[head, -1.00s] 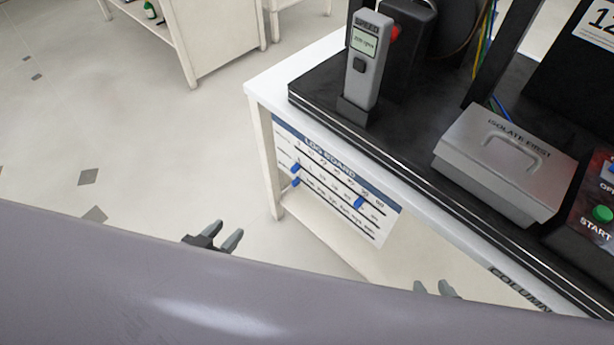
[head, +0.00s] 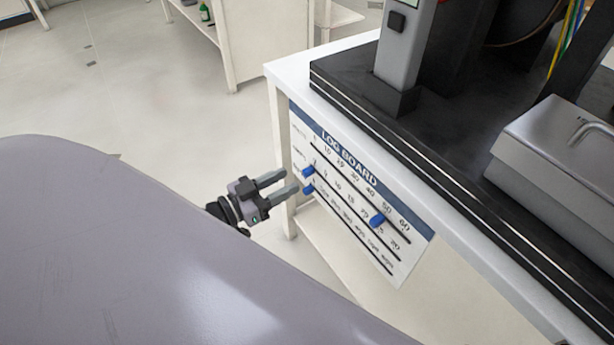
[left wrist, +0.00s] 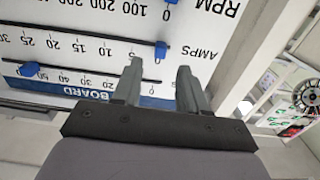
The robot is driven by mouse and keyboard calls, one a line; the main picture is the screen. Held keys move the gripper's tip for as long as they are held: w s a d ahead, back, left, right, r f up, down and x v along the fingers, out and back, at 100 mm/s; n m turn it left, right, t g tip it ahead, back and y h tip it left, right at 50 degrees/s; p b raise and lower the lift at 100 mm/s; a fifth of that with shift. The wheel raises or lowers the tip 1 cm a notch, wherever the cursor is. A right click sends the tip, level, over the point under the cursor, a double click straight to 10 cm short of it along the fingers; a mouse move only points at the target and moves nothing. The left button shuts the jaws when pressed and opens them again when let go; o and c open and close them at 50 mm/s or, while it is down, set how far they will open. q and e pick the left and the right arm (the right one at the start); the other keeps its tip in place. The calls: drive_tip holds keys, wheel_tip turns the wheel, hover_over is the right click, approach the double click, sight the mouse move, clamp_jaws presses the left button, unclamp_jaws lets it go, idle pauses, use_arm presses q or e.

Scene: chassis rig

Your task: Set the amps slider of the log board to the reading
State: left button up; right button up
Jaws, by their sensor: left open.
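The log board (head: 345,205) hangs on the side of the bench, with blue sliders on three rails. The amps slider (head: 308,171) sits at the zero end of the middle rail. In the left wrist view the board is upside down, and the amps slider (left wrist: 162,50) shows beside the AMPS label, just beyond my fingertips. My left gripper (head: 291,182) is open and empty, its fingers pointing at the board's left end. In the left wrist view its fingers (left wrist: 160,68) stand apart; contact with the slider cannot be told. My right gripper is out of view.
The rpm slider (head: 308,189) sits close below the amps slider. The top-row slider (head: 377,220) is farther right. A grey lidded box (head: 560,150) is at right. Open floor lies left.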

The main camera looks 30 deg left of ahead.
sight(304, 173)
use_arm(q)
drive_tip(key=shift+b+x, duration=0.55)
drive_tip(key=shift+x, duration=2.1)
drive_tip(key=shift+d, duration=0.1)
clamp_jaws()
